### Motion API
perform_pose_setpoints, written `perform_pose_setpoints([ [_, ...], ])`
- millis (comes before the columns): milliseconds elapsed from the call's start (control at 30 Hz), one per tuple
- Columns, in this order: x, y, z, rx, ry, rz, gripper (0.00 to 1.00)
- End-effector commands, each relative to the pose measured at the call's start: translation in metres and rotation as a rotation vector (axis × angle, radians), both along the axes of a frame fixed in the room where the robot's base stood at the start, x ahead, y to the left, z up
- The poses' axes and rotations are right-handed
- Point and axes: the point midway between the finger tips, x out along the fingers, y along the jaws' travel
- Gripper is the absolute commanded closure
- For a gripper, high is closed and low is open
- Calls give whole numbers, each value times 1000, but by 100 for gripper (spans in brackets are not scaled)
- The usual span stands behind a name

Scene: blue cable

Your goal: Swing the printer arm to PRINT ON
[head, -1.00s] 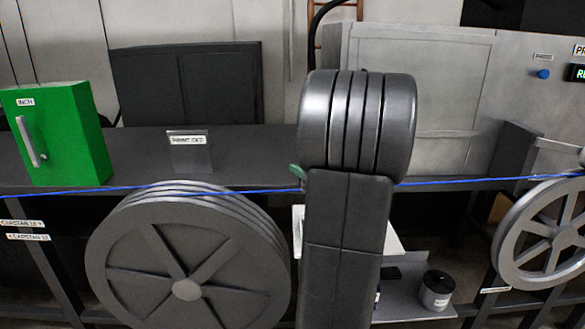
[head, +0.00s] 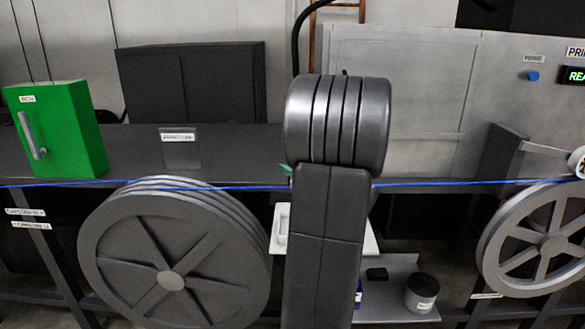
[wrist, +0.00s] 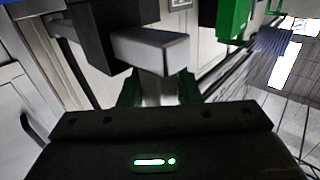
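My gripper (wrist: 160,90) shows its green fingertips in the wrist view, one on each side of a pale grey upright piece (wrist: 160,88). Whether they touch it cannot be told. Just beyond is a grey bar end (wrist: 150,50) on a dark block (wrist: 98,35); this may be the printer arm, but I cannot be sure. In the head view my own arm hides most of the gripper, and only a bit of green shows at its left edge. A label plate (head: 180,138) stands on the dark bench, left of my arm; its small text is blurred now.
The blue cable (head: 225,187) runs across in front of the bench, passing behind my arm. A green box (head: 60,130) with a handle stands at left. Large grey wheels sit low at left (head: 172,281) and right (head: 550,243). A grey control panel (head: 420,95) stands behind.

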Motion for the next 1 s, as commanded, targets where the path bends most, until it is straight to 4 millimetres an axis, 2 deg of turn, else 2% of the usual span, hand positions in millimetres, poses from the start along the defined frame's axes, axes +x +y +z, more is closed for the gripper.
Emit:
perform_pose_setpoints([
  [633, -5, -3, -2, 0, 3, 2, 69],
  [767, -16, -15, -3, 0, 3, -2, 69],
  [1000, -47, -47, -3, 1, 4, -3, 69],
])
